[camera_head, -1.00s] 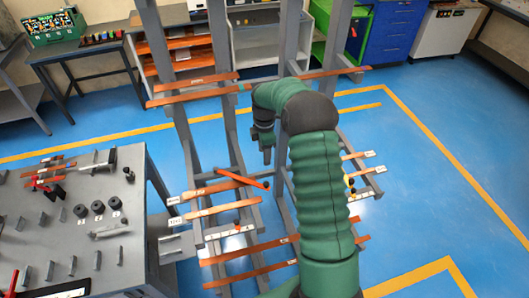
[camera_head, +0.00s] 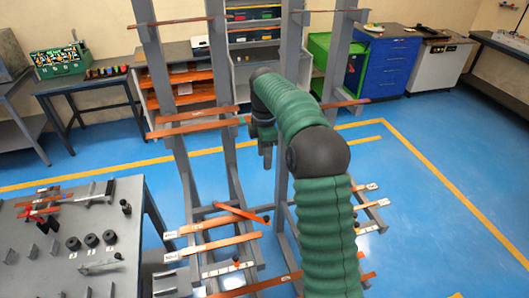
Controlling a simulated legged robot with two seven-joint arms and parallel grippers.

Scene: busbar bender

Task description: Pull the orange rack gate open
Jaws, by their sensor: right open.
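The orange rack gate (camera_head: 240,212) is a short, thin orange-red bar in the middle of the grey rack. It lies slanted across the rack's left arms, with its right end lower than its left. My right gripper (camera_head: 266,163) hangs fingers-down above and behind the gate's right end in the picture, apart from it. It is open and looks empty, though the fingers are small and dark. My green right arm hides part of the rack's right side. My left gripper is out of view.
The grey rack's uprights (camera_head: 178,160) carry several copper bars, some just below the gate. A grey workbench (camera_head: 40,270) with pegs and black knobs stands at left. Blue floor (camera_head: 440,190) is free at right. Shelves and cabinets line the back.

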